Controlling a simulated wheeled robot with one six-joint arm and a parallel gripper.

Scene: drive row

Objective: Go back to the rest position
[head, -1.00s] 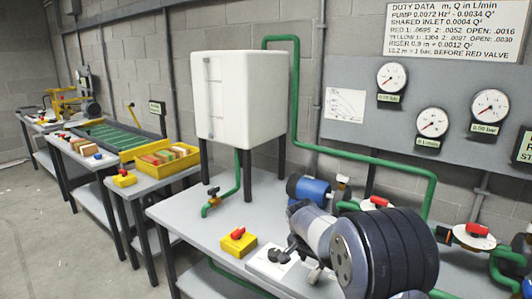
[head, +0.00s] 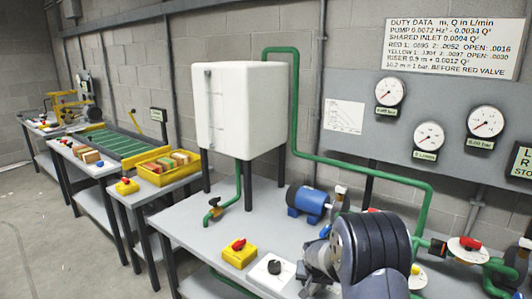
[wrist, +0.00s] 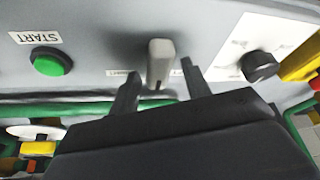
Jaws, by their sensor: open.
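My gripper (wrist: 160,71) is open in the wrist view, with two dark fingers apart and nothing held between them. A light grey lever (wrist: 159,62) on a grey panel shows between and beyond the fingertips; I cannot tell how far off it is. A green START button (wrist: 49,62) is left of the fingers and a black knob (wrist: 259,66) on a white plate is to the right. In the head view my dark, ribbed arm fills the lower right, and it hides the gripper's fingers.
Gauges (head: 429,136) hang on the wall panel. Open floor (head: 50,240) lies at left.

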